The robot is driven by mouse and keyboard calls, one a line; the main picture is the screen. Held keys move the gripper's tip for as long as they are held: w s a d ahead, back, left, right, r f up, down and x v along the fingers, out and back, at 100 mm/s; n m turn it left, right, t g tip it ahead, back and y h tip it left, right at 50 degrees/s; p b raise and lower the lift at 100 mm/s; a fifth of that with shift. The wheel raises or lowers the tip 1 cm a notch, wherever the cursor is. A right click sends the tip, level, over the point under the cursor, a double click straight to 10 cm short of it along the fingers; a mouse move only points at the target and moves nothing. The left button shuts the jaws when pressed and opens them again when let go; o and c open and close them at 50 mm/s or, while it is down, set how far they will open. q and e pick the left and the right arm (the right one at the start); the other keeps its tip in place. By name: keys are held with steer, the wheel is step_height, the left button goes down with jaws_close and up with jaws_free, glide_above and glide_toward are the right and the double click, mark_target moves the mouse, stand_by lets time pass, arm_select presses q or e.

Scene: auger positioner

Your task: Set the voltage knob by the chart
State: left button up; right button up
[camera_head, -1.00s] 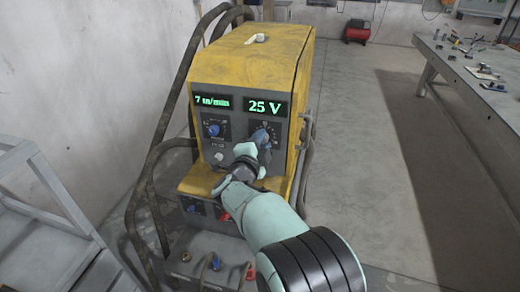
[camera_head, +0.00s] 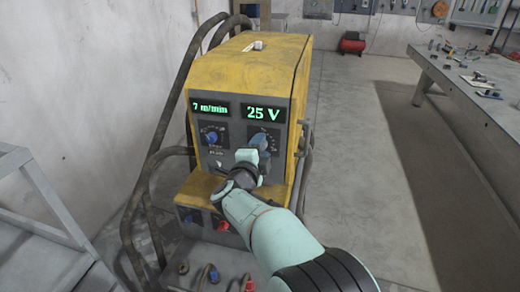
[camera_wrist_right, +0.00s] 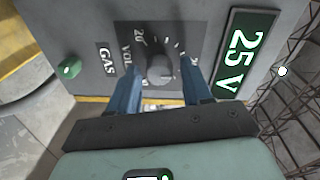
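The yellow welding machine (camera_head: 250,62) shows 25 V on its green voltage display (camera_head: 262,113) and 7 m/min on the other display (camera_head: 210,108). The voltage knob (camera_wrist_right: 160,68) is dark and round, on a dial with white marks in the wrist view. My right gripper (camera_wrist_right: 160,75) is open. Its two blue fingers stand on either side of the knob, with a visible gap on each side. In the head view the right gripper (camera_head: 261,142) covers most of that knob. My left gripper is out of view. I see no chart.
A blue wire-feed knob (camera_head: 212,136) is left of the voltage dial. A green-lit gas button (camera_wrist_right: 69,68) shows in the wrist view. Thick hoses (camera_head: 140,190) run along the machine's left side. A workbench (camera_head: 470,75) with tools stands at right, with clear floor between.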

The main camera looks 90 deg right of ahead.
stand_by(0.3)
steer(key=p+v, duration=0.1)
steer(key=v, duration=1.2)
steer(key=shift+a, duration=0.2)
steer(key=shift+r, duration=0.1)
